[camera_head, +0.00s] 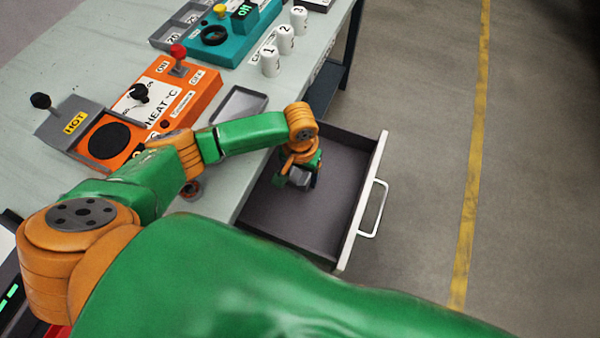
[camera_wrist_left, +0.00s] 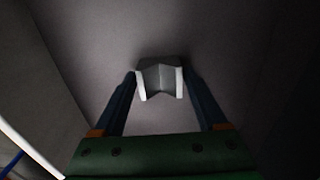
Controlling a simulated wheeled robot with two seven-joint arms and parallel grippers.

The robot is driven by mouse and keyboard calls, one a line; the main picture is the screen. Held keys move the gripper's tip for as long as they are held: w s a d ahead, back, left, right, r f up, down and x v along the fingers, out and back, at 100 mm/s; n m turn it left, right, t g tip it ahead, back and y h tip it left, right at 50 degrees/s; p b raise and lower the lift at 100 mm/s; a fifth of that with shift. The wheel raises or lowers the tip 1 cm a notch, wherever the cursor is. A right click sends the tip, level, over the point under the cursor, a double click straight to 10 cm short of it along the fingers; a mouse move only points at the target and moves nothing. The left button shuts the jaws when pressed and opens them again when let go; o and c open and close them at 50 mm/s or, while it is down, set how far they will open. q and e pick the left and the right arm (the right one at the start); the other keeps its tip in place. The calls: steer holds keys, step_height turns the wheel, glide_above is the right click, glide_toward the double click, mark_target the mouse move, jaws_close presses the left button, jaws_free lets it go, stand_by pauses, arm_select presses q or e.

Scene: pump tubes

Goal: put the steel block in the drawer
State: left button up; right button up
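The steel block (camera_head: 298,177) is a small grey piece inside the outline of the open drawer (camera_head: 334,197). In the left wrist view the block (camera_wrist_left: 160,78) shows as a pale piece with a V-shaped notch, between the two fingertips. My left gripper (camera_head: 297,181) points down into the drawer, with a finger on each side of the block, and looks shut on it. I cannot tell whether the block touches the drawer floor. The drawer is otherwise empty, with a dark floor and a white front with a handle. My right gripper is not in view.
On the table (camera_head: 80,78) stand an orange heater box (camera_head: 188,92), a teal device (camera_head: 236,36), an empty grey tray (camera_head: 238,103) and white numbered cylinders (camera_head: 271,61). A large green arm link of mine covers the foreground. The floor right of the drawer is clear.

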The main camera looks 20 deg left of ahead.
mark_target(300, 179)
arm_select(q)
step_height(300, 179, up, 12)
steer(key=p, duration=0.3)
steer(key=shift+r, duration=0.15)
steer(key=shift+r+p, duration=0.1)
steer(key=shift+p, duration=0.2)
